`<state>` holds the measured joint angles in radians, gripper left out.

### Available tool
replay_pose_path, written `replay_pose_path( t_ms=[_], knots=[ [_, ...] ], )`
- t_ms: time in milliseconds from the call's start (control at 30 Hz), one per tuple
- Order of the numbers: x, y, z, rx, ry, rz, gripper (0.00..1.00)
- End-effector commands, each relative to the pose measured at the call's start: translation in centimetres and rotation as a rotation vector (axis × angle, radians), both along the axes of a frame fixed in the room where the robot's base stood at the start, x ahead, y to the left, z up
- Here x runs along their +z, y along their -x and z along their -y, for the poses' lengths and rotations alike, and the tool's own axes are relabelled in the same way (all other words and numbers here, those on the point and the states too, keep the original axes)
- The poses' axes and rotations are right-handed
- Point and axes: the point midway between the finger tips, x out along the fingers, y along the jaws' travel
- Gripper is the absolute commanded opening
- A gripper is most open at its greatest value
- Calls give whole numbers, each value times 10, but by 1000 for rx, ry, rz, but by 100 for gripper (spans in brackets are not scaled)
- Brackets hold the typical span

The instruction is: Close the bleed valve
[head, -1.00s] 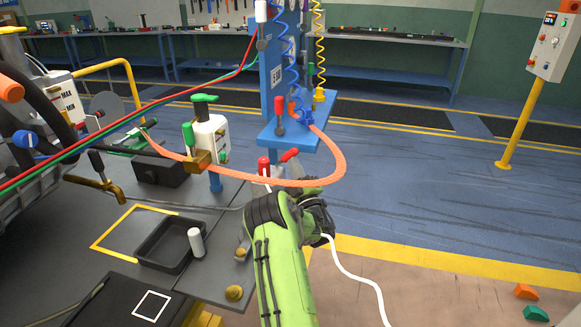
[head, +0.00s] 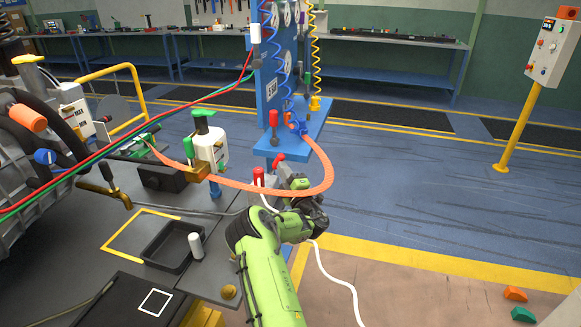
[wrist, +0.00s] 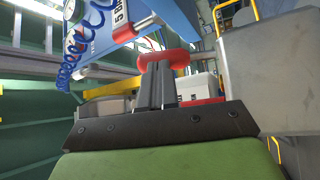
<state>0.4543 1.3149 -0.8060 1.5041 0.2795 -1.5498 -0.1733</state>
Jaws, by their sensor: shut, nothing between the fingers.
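Two red handles stand at the table's far right corner, beside my gripper: an upright red knob (head: 258,177) and a short, tilted red lever (head: 279,158). I cannot tell for sure which belongs to the bleed valve. My gripper (head: 290,172) is just right of them, its fingertips hard to make out in the head view. In the wrist view my gripper (wrist: 158,72) is shut and empty. A rounded red handle (wrist: 175,58) lies across its fingertips, very close; contact cannot be told. More red (wrist: 203,101) shows behind the fingers.
An orange hose (head: 262,187) loops over the corner, close above my arm. A blue stand (head: 272,90) with coiled hoses rises behind.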

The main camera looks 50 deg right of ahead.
Motion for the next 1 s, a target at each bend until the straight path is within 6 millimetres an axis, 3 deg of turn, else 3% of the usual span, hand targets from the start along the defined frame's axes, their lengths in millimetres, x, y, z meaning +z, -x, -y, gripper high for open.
replay_pose_path(
  t_ms=[100,433,1000],
  knots=[
    [16,-6,-3,2,41,-100,0],
    [22,-19,-8,1,131,-306,0],
    [21,-26,-11,-3,127,-296,0]
  ],
)
